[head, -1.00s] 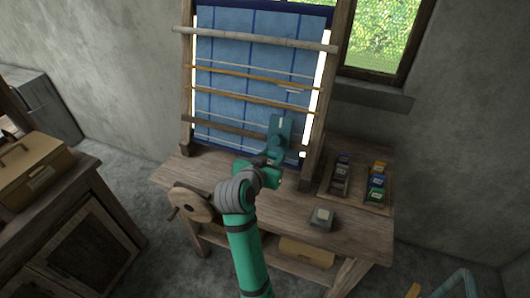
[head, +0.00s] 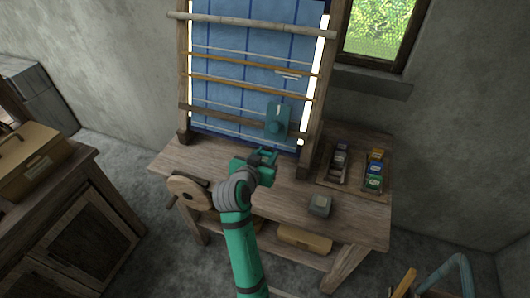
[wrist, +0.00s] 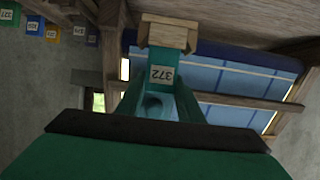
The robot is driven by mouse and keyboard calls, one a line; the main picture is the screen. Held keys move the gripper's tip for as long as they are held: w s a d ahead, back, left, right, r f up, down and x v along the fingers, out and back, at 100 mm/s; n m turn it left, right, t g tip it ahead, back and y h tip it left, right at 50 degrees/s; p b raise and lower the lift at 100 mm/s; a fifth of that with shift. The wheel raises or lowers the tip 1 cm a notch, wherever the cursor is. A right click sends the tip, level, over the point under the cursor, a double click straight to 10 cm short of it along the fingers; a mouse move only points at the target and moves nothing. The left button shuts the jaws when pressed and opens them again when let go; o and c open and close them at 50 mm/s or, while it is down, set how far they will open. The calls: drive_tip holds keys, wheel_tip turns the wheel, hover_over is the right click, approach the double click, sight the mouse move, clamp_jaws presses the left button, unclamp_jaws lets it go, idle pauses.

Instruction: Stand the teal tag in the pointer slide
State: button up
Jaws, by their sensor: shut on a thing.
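The teal tag (wrist: 161,75), with a pale label reading 372, is held in my gripper (wrist: 166,38) in the wrist view. A tan block-like piece lies at its far end; I cannot tell whether it belongs to the tag or the fingertips. In the head view my gripper (head: 264,157) is above the bench, in front of the loom and below and left of a teal plate (head: 277,116) with a round knob. The plate sits on the loom's lower crossbar and may be the pointer slide. Its knob (wrist: 158,106) also seems to show behind the tag. Any slot is hidden.
A tray of coloured tags (head: 375,168) and a row of dark ones (head: 340,162) stand on the bench's right. A small grey block (head: 319,205) lies nearer the front. The loom's right post (head: 312,140) rises close beside the plate. A wooden wheel (head: 188,192) is at left.

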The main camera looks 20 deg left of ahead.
idle(0.3)
drive_tip(key=o, duration=1.1)
drive_tip(key=shift+c, duration=0.2)
drive_tip(key=v, duration=1.1)
drive_tip(key=shift+w+f, duration=0.1)
